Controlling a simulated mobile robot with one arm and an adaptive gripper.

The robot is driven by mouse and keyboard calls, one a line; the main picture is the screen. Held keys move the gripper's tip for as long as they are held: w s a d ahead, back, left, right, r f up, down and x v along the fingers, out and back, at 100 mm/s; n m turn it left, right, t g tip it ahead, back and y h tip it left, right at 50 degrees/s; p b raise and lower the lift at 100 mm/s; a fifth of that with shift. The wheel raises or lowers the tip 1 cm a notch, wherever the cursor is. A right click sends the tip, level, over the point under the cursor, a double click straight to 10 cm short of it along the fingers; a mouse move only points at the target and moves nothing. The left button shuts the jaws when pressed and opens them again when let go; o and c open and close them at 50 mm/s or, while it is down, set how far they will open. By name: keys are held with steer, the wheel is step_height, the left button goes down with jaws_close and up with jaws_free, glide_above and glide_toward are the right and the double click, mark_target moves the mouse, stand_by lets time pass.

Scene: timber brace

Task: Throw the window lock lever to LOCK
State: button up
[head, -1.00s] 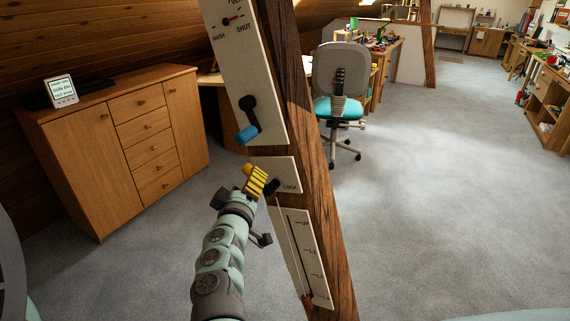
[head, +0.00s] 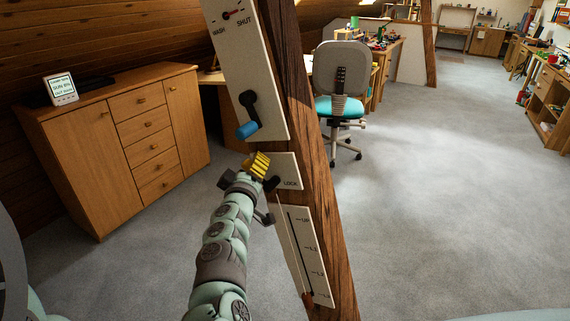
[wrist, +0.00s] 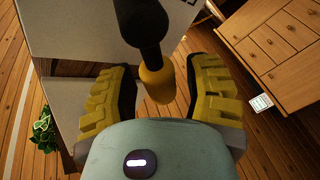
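My gripper (wrist: 158,68) has two ridged yellow fingers, spread apart. Between them in the wrist view is the yellow tip (wrist: 158,84) of a black lever (wrist: 142,22), with a narrow gap on each side. In the head view my gripper (head: 258,164) is in front of the white plate (head: 287,165) marked LOCK, on the leaning timber post. The fingers and wrist hide most of the lever there, so its position against the LOCK mark cannot be told.
Above the plate is a larger panel (head: 262,105) with a blue-tipped black handle (head: 248,130) and a dial. Below is a scale panel (head: 303,250) with a slot. A wooden cabinet (head: 128,150) stands left, an office chair (head: 341,85) behind. Carpet to the right is clear.

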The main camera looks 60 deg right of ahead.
jaws_close()
